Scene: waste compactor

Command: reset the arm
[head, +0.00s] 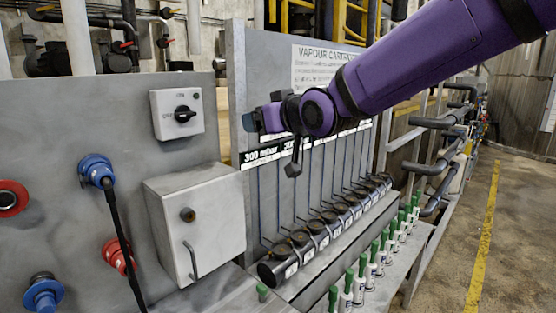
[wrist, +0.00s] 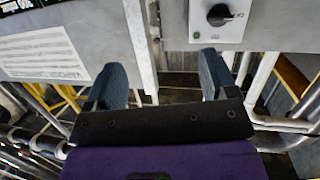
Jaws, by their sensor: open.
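My purple arm (head: 430,55) reaches in from the upper right in the head view, in front of the grey panel with the vapour cartridge sign. My gripper (wrist: 160,85) shows in the wrist view with its two blue-grey fingers spread apart and nothing between them. In the head view my gripper (head: 250,122) is at the left end of the arm, left of the sign (head: 318,68) and right of the rotary switch box. Its fingers are seen from the side there and partly overlap.
The white switch box (head: 177,114) and a closed grey cabinet (head: 196,225) are on the left panel. A row of black cartridges (head: 330,222) and several green-topped bottles (head: 362,268) stand below the arm. Pipes (head: 440,125) run along the right. The floor (head: 510,240) at right is clear.

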